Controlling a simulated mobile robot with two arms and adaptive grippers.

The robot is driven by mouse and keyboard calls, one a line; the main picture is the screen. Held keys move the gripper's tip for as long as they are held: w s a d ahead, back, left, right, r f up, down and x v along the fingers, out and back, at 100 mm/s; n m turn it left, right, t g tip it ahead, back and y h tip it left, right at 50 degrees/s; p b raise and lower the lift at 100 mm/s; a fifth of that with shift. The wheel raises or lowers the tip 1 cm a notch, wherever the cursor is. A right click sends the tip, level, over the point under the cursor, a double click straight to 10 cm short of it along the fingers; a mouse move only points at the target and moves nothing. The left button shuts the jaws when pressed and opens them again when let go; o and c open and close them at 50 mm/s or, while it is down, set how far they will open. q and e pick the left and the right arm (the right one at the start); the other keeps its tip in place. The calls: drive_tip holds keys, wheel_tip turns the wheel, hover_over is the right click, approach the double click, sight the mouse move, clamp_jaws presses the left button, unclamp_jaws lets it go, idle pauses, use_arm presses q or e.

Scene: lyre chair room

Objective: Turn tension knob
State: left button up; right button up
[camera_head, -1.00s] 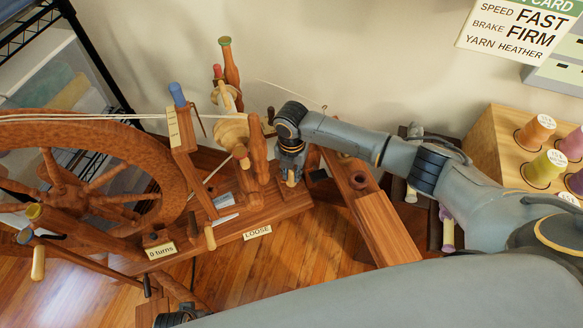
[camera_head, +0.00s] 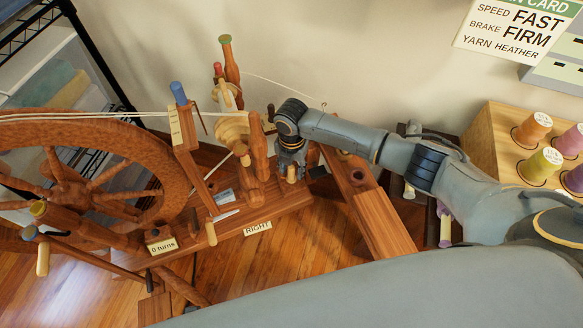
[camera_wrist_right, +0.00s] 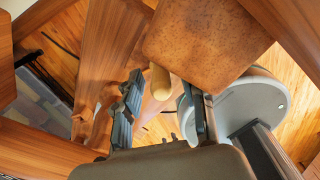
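The tension knob appears to be the pale wooden peg (camera_wrist_right: 160,82) between my right fingers in the right wrist view. In the head view it shows as a small light peg (camera_head: 291,174) below my right gripper (camera_head: 291,156), at the right end of the spinning wheel's base (camera_head: 290,203). In the wrist view the fingers of the right gripper (camera_wrist_right: 165,104) stand apart on either side of the peg, with gaps visible. A card reading "RIGHT" (camera_head: 257,228) is on the base's front edge. My left gripper is not clearly visible.
The spoked drive wheel (camera_head: 160,185) and upright wooden posts (camera_head: 258,148) stand left of my right gripper. A wooden beam (camera_head: 385,225) lies to its right. A crate with thread spools (camera_head: 490,135) is at the far right. A "0 turns" card (camera_head: 162,246) sits at front left.

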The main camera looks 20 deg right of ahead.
sight(292, 166)
drive_tip(key=shift+r, duration=0.2)
wheel_tip(292, 166, up, 12)
drive_tip(key=shift+f, duration=0.2)
idle(0.3)
idle(0.4)
